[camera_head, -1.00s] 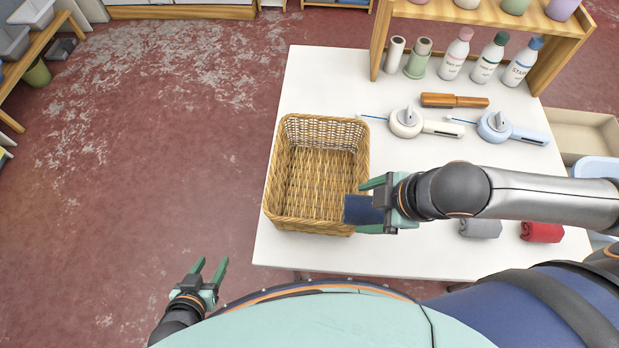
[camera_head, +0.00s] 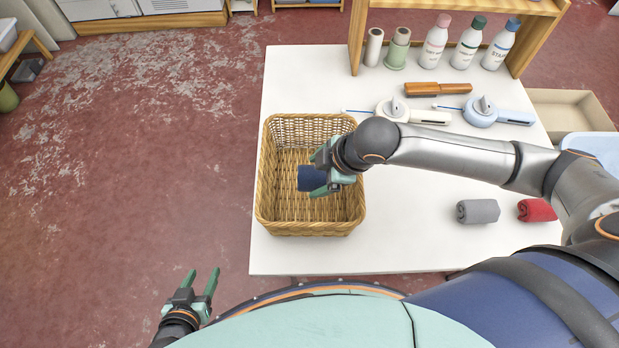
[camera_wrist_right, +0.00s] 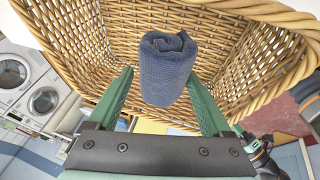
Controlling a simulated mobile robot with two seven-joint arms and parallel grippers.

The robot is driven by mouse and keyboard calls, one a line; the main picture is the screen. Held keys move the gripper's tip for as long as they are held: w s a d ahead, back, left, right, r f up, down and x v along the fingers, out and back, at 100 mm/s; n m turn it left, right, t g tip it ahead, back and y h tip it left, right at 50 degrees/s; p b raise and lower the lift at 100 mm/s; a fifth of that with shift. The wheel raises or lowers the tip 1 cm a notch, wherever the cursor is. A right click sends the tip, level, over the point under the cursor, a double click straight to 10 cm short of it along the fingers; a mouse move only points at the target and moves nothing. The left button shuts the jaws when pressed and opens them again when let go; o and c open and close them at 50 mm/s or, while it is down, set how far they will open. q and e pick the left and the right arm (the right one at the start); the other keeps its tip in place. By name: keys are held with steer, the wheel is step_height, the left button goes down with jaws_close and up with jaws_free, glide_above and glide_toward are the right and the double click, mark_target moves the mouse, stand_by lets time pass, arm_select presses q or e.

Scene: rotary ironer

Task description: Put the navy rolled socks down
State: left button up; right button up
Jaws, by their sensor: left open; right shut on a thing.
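The navy rolled socks (camera_head: 309,178) are held between the fingers of my right gripper (camera_head: 317,176). They are over the opening of the wicker basket (camera_head: 300,228), near its middle; how far they are above its floor is hard to tell. In the right wrist view the navy roll (camera_wrist_right: 167,72) sits at the fingertips (camera_wrist_right: 160,85), with the woven basket (camera_wrist_right: 100,45) behind it. My left gripper (camera_head: 201,275) is open and empty, over the floor left of the table.
The basket stands at the left of the white table (camera_head: 400,245). A grey roll (camera_head: 478,211) and a red roll (camera_head: 537,210) lie to its right. Two dial-like tools (camera_head: 393,109), a wooden brush (camera_head: 438,88) and several bottles (camera_head: 435,45) are behind. The table's front is clear.

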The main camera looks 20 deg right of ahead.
mark_target(310, 173)
steer(key=w+f, duration=0.1)
steer(key=w+a+f, duration=0.1)
steer(key=f, duration=0.1)
steer(key=shift+w+f, duration=0.1)
steer(key=shift+w, duration=0.2)
steer(key=shift+w+f+b, duration=0.1)
steer(key=shift+f+b, duration=0.25)
steer(key=shift+f, duration=1.25)
steer(key=o, duration=1.1)
steer(key=shift+f, duration=0.15)
steer(key=shift+d+r, duration=0.15)
steer(key=shift+r, duration=0.3)
steer(key=p+v, duration=0.1)
steer(key=v, duration=1)
steer(key=shift+d+r, duration=0.1)
